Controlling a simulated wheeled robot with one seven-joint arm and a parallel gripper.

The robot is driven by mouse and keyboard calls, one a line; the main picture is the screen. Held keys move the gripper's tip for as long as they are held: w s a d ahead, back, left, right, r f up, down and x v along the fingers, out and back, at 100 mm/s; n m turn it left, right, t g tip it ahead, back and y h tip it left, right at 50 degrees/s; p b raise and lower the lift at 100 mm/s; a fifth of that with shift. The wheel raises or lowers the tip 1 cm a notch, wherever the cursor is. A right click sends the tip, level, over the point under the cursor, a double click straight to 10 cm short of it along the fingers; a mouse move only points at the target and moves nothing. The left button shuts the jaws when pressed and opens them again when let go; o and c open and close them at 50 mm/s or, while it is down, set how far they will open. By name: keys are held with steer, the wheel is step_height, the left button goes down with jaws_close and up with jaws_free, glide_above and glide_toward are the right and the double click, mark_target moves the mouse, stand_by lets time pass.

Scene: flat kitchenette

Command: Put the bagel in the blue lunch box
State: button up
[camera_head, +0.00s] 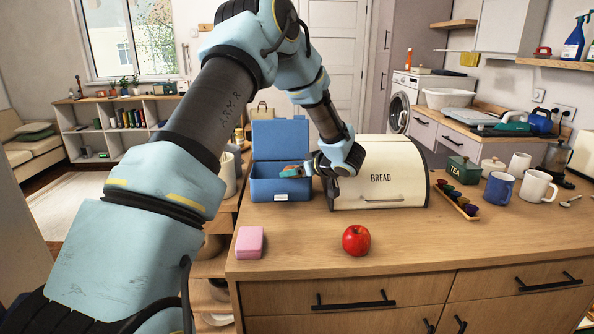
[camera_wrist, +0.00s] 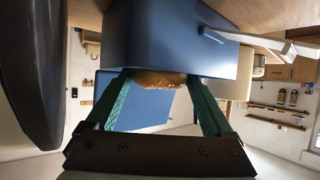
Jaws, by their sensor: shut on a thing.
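The blue lunch box (camera_head: 281,188) stands open on the counter, with its lid (camera_head: 281,140) upright at the back. My gripper (camera_head: 297,170) is over the right part of the box opening, coming from the right. In the wrist view, my gripper (camera_wrist: 160,82) has its green fingers on both sides of the brown, seeded bagel (camera_wrist: 155,78), and is shut on it. The blue box wall (camera_wrist: 180,45) hides part of the bagel there. I cannot tell whether the bagel touches the box floor. In the head view the bagel is mostly hidden by the fingers.
A cream bread bin (camera_head: 380,185) stands close to the right of the box, beside my wrist. A red apple (camera_head: 356,240) and a pink block (camera_head: 249,242) lie in front. A pod tray (camera_head: 457,200) and mugs (camera_head: 498,190) stand further right. The front middle counter is mostly clear.

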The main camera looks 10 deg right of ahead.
steer(key=shift+f, duration=0.4)
steer(key=o, duration=0.4)
steer(key=shift+f, duration=0.1)
steer(key=shift+o, duration=0.2)
steer(key=w+r+b+v, duration=0.1)
steer(key=b+v, duration=0.2)
steer(key=v, duration=1)
steer(key=w+a+r+m+h, duration=0.2)
steer(key=w+a+m+h, duration=0.2)
steer(key=a+h, duration=0.35)
steer(key=s+a+f+g, duration=0.2)
steer(key=s+a, duration=0.1)
steer(key=a, duration=0.1)
steer(key=s+a+f+m+g, duration=0.1)
steer(key=s+a+g, duration=0.1)
steer(key=s+a, duration=0.2)
steer(key=s+a+f+g, duration=0.2)
steer(key=s+a, duration=0.1)
steer(key=a, duration=0.2)
steer(key=shift+s+a+f+m+y, duration=0.25)
steer(key=shift+s+a+f+m, duration=0.05)
steer(key=shift+f+m, duration=0.1)
steer(key=s+a+f+g+y, duration=0.1)
steer(key=s+a+g, duration=0.3)
steer(key=s+a, duration=0.6)
steer(key=shift+s+f+y, duration=0.4)
steer(key=shift+s+f, duration=0.4)
steer(key=shift+s, duration=0.1)
